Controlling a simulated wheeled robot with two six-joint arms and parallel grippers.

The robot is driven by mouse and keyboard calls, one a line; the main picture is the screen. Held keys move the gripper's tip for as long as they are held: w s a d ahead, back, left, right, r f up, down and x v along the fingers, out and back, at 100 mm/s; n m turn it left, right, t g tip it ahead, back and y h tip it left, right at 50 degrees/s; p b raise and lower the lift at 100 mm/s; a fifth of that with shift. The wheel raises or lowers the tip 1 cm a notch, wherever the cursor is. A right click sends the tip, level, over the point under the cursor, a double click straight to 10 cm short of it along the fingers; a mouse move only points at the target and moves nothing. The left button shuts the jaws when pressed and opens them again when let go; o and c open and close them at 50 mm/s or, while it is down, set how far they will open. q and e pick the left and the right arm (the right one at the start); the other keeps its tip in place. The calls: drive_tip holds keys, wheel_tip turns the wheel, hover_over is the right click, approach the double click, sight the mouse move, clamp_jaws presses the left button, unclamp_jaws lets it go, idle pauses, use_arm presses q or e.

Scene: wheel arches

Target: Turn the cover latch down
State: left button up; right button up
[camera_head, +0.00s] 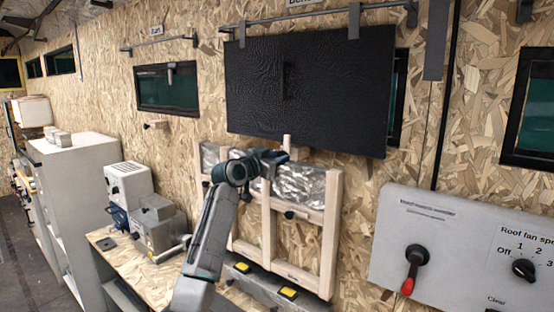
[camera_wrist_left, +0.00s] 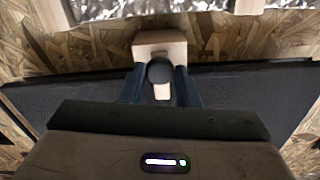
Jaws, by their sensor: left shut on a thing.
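The black cover (camera_head: 308,85) hangs from a rail over a window. It also shows in the left wrist view (camera_wrist_left: 250,95), where the scene looks upside down. The wooden cover latch (camera_head: 287,142) sits at the cover's lower edge, its narrow arm pointing up over that edge. In the left wrist view its pale block (camera_wrist_left: 160,45) has a dark round pivot in front and the narrow arm on the cover side. My left gripper (camera_head: 277,157) reaches it from below, its two blue fingers (camera_wrist_left: 161,88) shut on the latch, one on each side. My right gripper is out of view.
A wooden frame with silvery foil panels (camera_head: 300,184) stands on the wall just below the latch. A grey control panel (camera_head: 460,250) with a red-tipped lever (camera_head: 410,275) is at right. Grey machines (camera_head: 158,225) stand on a bench at left.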

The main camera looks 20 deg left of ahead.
use_arm(q)
drive_tip(key=m+b, duration=0.4)
drive_tip(key=m, duration=0.2)
drive_tip(key=m+b, duration=1)
drive_tip(key=m, duration=0.1)
drive_tip(key=shift+f+m, duration=0.25)
drive_tip(key=shift+m, duration=0.05)
drive_tip(key=shift+b, duration=0.3)
drive_tip(key=o, duration=0.7)
drive_tip(key=shift+c, duration=0.2)
drive_tip(key=o, duration=0.3)
drive_tip(key=shift+r, duration=0.15)
